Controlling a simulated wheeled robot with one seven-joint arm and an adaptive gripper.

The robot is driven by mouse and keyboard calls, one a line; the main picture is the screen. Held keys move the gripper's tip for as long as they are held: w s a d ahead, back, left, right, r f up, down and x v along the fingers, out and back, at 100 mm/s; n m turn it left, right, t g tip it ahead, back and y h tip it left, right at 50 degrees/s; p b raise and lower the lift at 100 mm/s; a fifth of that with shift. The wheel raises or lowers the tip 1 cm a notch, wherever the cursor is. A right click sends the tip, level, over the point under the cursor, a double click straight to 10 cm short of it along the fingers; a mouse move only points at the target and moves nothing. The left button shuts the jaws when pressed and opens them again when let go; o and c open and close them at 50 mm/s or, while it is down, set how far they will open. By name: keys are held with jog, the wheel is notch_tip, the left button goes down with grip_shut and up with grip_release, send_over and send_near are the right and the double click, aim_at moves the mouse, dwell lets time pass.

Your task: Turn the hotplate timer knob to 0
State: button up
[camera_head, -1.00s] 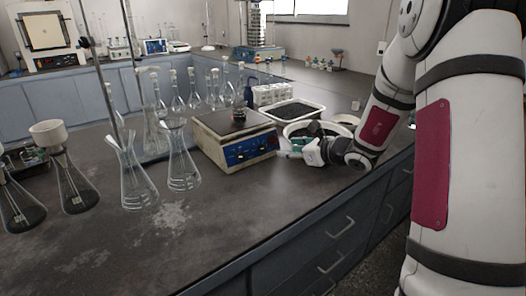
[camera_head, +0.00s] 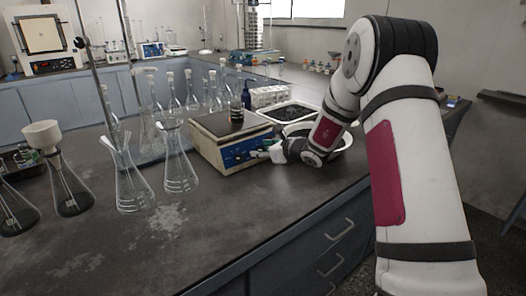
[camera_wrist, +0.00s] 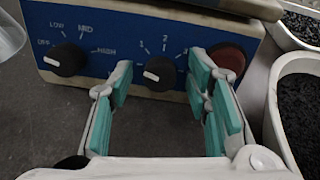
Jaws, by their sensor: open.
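The hotplate (camera_head: 215,155) has a blue front panel, seen close in the wrist view (camera_wrist: 115,38). Its timer knob (camera_wrist: 160,74) is black with a white mark toward its lower left; 1, 2 and 3 are printed around it. No 0 shows; the left finger covers part of the panel there. A red button (camera_wrist: 229,58) is to the right, partly behind a finger. My gripper (camera_wrist: 160,82), also at the panel in the head view (camera_head: 263,153), is open, its teal-padded fingers on either side of the timer knob.
White basins with dark granules (camera_wrist: 277,105) stand right of my gripper. Glass flasks (camera_head: 178,170) stand left of the hotplate. The bench front (camera_head: 200,245) is clear.

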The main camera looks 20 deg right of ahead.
grip_shut()
jog(key=shift+b, duration=0.45)
jog(key=n+b, duration=0.2)
jog(key=b, duration=0.2)
jog(key=shift+f+n, duration=0.1)
jog(key=shift+n, duration=0.2)
jog(key=shift+n+b, duration=0.5)
jog(key=shift+b, duration=0.4)
grip_release()
